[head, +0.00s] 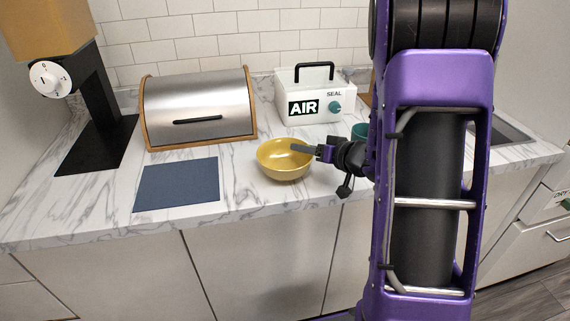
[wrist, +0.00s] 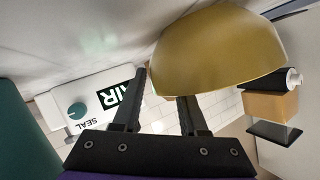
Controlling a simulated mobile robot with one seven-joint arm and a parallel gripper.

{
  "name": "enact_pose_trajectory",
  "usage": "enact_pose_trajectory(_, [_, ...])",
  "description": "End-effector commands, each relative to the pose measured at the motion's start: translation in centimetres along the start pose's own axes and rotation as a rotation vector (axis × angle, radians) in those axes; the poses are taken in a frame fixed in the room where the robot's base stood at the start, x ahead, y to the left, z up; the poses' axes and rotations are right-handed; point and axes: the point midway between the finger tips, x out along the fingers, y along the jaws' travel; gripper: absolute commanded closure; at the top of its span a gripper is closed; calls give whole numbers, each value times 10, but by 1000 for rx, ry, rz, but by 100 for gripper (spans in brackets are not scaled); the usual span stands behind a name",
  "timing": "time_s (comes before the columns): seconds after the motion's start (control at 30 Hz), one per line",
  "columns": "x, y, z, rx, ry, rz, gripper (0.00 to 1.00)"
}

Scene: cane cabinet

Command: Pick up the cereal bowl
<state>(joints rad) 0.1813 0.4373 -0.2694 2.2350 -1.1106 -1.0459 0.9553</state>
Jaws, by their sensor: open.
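The cereal bowl (head: 280,162) is yellow and stands upright on the marble counter in the middle of the head view. In the wrist view the bowl (wrist: 215,50) fills the upper right. My gripper (head: 310,149) is at the bowl's right rim, coming in from the right. In the wrist view my gripper (wrist: 164,86) is open. Its left finger shows whole, with its tip beside the bowl's edge. The bowl's edge covers the right fingertip. I cannot tell whether either finger touches the bowl.
A blue mat (head: 177,184) lies left of the bowl. A steel bread box (head: 199,108) and a white AIR sealer (head: 312,98) stand behind. A teal cup (head: 360,130) is partly hidden behind my arm. A black-based appliance (head: 100,130) is far left. The front counter strip is clear.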

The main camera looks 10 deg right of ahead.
Motion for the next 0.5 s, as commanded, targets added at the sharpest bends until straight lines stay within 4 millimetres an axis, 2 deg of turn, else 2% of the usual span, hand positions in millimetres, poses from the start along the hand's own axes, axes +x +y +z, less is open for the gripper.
enact_pose_trajectory(0.03, [0,0,0,0,0,0,61])
enact_pose_trajectory(0.2, [0,0,0,0,0,0,92])
enact_pose_trajectory(0.27, [0,0,0,0,0,1,100])
enact_pose_trajectory(0.5, [-1,1,1,0,-2,2,100])
